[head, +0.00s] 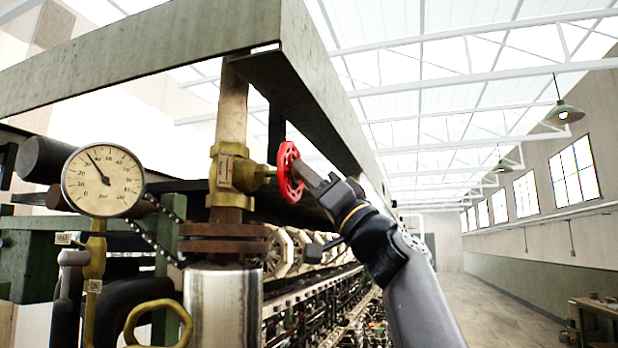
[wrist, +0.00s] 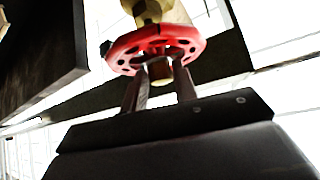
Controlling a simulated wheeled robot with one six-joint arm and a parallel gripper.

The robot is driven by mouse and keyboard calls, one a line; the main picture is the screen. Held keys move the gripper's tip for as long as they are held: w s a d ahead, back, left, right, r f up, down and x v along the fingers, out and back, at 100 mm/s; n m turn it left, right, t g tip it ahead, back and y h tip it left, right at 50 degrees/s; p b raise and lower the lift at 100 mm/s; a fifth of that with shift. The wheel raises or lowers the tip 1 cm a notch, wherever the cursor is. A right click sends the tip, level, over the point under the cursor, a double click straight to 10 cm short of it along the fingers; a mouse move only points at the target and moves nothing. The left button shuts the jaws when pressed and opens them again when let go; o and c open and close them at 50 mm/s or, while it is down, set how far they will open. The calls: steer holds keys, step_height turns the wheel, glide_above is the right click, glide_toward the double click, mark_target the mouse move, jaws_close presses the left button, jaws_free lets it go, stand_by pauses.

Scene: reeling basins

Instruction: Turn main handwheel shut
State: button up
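The red main handwheel (head: 290,172) sits on the right side of a brass valve (head: 232,170) on a vertical pipe. In the wrist view the handwheel (wrist: 155,47) is seen from its front, with its hub in the middle. My gripper (head: 308,173) is at the wheel's face. In the wrist view the fingers of my gripper (wrist: 162,72) stand apart, one on each side of the hub, with their tips at the wheel. I cannot tell whether they press on it. A round pressure gauge (head: 103,181) is left of the valve, its needle pointing up and left.
A grey-green beam (head: 310,75) runs just above and behind the wheel. A brass-coloured handwheel (head: 158,322) is low at the left. A dark flange (head: 225,240) and a metal cylinder (head: 222,302) are below the valve. The aisle floor (head: 490,305) at the right is clear.

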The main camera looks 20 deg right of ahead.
steer(key=c, duration=0.5)
steer(key=shift+s+m+h, duration=0.1)
steer(key=shift+m+h, duration=0.3)
steer(key=shift+m, duration=0.3)
steer(key=shift+s+a+r+m+h, duration=0.1)
steer(key=shift+r+m+h, duration=0.05)
steer(key=shift+m+h, duration=1.95)
steer(key=shift+s+a+r+m+h, duration=0.1)
steer(key=shift+m+h, duration=1.45)
steer(key=shift+m, duration=0.95)
steer(key=shift+s+a+r+m+h, duration=0.1)
steer(key=shift+r+m+h, duration=0.05)
steer(key=shift+m+h, duration=1.95)
steer(key=shift+m+g, duration=0.4)
steer(key=shift+m, duration=0.2)
steer(key=o, duration=0.9)
